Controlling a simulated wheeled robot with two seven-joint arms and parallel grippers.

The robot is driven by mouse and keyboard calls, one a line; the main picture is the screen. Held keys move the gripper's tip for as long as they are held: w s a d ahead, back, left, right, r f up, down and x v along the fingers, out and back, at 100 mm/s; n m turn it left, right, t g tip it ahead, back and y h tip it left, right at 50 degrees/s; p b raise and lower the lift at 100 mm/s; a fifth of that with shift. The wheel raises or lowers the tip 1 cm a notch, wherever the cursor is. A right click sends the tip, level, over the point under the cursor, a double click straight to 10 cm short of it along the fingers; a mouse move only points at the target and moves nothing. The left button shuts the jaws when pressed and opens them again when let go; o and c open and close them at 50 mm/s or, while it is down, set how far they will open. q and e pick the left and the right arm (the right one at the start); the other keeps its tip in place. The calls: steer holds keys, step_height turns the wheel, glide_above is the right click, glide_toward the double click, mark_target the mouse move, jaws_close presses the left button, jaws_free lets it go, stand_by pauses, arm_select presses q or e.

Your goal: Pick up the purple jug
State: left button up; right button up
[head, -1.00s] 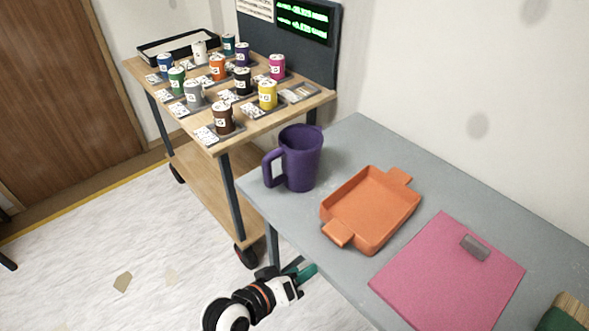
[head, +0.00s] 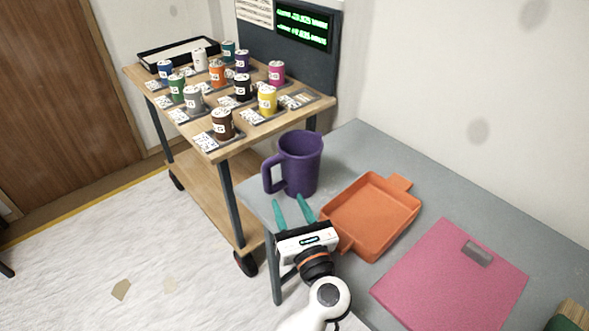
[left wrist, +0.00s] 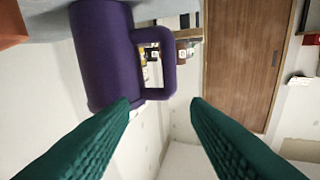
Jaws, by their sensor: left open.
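The purple jug (head: 301,163) stands upright on the grey table, near its back left corner, with its handle toward the left. My left gripper (head: 292,205) is open and empty, just in front of the jug, with its two green fingers pointing at the jug's lower part and handle. My right gripper is not in view.
An orange tray (head: 364,212) lies close to the right of my left gripper. A pink board (head: 440,275) lies farther right on the grey table (head: 350,140). A wooden cart (head: 200,135) with several paint cans stands behind at left.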

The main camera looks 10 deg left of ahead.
mark_target(269, 182)
arm_select(q)
steer(key=shift+s+a+f+n+g+y, duration=0.15)
steer(key=shift+f+n+g+y, duration=0.25)
steer(key=shift+f+n+g, duration=0.5)
steer(key=x, duration=1.2)
steer(key=shift+s+p, duration=0.1)
steer(key=shift+p, duration=0.3)
steer(key=shift+r, duration=0.1)
jaws_close()
